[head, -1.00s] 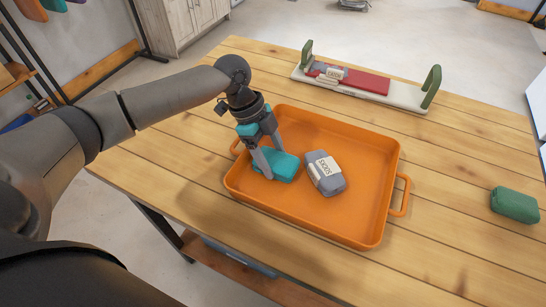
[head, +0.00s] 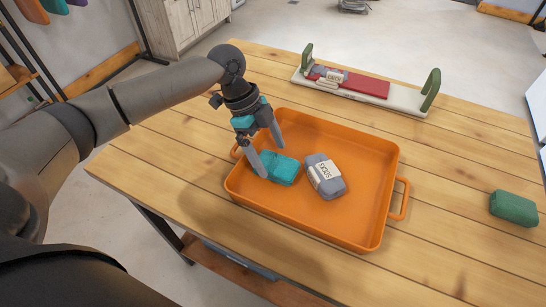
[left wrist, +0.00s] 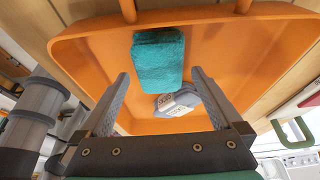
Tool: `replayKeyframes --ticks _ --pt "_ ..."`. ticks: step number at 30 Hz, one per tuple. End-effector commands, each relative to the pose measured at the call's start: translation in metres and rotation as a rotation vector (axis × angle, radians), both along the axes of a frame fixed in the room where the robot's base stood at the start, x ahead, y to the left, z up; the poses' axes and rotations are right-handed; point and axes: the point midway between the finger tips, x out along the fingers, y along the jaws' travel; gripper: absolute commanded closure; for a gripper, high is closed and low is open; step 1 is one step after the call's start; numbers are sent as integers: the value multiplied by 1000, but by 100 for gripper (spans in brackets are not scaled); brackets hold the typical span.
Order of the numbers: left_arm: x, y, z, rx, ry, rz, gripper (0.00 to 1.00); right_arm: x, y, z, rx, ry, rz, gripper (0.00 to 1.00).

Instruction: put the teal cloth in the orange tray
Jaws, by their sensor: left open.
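The teal cloth (head: 280,169), a folded block, lies in the left part of the orange tray (head: 350,232) on the table. It also shows in the left wrist view (left wrist: 158,60), resting on the tray floor beyond my fingertips. My right gripper does not show.
A grey packet with a label reading SOCKS (head: 326,177) lies in the tray, right of the cloth. A green folded block (head: 514,208) lies at the table's right. A white tray with green handles (head: 400,98) holds a red cloth and a grey packet at the back.

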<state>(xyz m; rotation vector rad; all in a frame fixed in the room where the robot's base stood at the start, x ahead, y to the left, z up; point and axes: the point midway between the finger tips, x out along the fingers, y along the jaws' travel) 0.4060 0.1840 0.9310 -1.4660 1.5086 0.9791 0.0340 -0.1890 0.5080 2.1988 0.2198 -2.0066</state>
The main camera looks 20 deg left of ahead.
Motion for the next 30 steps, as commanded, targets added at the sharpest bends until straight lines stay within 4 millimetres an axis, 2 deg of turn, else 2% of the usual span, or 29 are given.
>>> replayKeyframes --ticks 1,6,12,18,30 --pt "1 5 13 2 -3 1 0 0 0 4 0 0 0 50" --pt "1 19 48 1 -3 1 0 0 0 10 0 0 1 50" --pt "1 31 76 1 -1 0 0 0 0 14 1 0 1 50" --pt "1 35 86 -1 1 0 0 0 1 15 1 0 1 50" --pt "1 35 86 0 1 0 0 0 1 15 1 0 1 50"
